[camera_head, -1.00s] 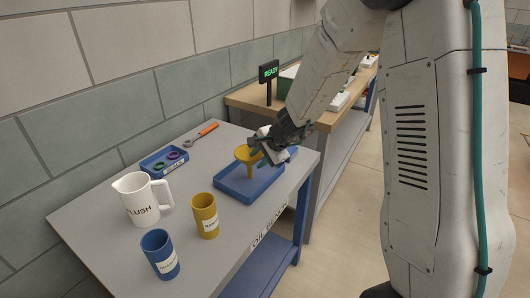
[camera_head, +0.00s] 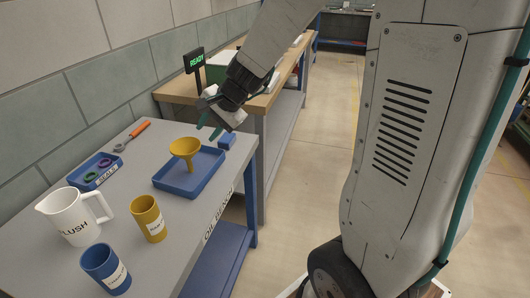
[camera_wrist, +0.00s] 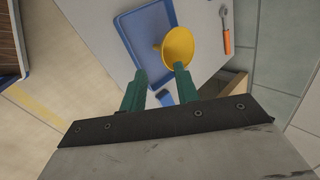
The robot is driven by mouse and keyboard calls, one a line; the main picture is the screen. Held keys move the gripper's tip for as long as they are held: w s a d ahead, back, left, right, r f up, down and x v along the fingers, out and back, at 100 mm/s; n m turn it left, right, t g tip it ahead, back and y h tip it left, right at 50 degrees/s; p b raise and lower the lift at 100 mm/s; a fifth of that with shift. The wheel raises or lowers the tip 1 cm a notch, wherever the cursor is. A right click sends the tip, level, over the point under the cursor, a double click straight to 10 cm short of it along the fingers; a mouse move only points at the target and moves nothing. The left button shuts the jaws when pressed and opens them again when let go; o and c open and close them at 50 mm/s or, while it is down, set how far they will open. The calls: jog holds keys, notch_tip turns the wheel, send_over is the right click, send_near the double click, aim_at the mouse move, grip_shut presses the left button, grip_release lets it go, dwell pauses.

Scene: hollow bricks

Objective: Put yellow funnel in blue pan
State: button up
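The yellow funnel (camera_head: 186,148) stands upright with its wide mouth up and its spout down inside the blue pan (camera_head: 163,184) on the grey table. The wrist view also shows the funnel (camera_wrist: 178,44) over the blue pan (camera_wrist: 125,28). My gripper (camera_head: 209,127) is open and empty, above and to the right of the funnel and apart from it. Its two teal fingers are spread in the wrist view (camera_wrist: 159,75), one overlapping the funnel's rim in the picture. The spout's tip is hard to make out against the pan floor.
A small blue block (camera_head: 227,141) sits beside the pan. A white jug (camera_head: 72,218), yellow cup (camera_head: 149,221), blue cup (camera_head: 105,270), blue tray with rings (camera_head: 84,183) and orange-handled wrench (camera_head: 138,129) stand on the table. A wooden bench with a READY sign (camera_head: 194,62) is behind.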

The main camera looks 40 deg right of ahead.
jog(key=s+a+r+n+g, duration=0.1)
jog(key=s+a+r+n, duration=0.15)
jog(key=s, duration=0.35)
jog(key=s+a+r+n+g, duration=0.1)
jog(key=s+a+r+n, duration=0.2)
jog(key=s, duration=0.4)
jog(key=s+d+r+n+g+h, duration=0.1)
jog(key=s+d+n+h, duration=0.1)
jog(key=s, duration=0.6)
jog(key=s+d+n+g+h, duration=0.1)
jog(key=s+d+n+h, duration=0.1)
jog(key=s+n, duration=0.3)
jog(key=s+d, duration=0.1)
jog(key=s, duration=0.2)
jog(key=shift+s+d+r+g, duration=0.15)
jog(key=shift+s+r+g, duration=0.2)
jog(key=shift+g, duration=0.05)
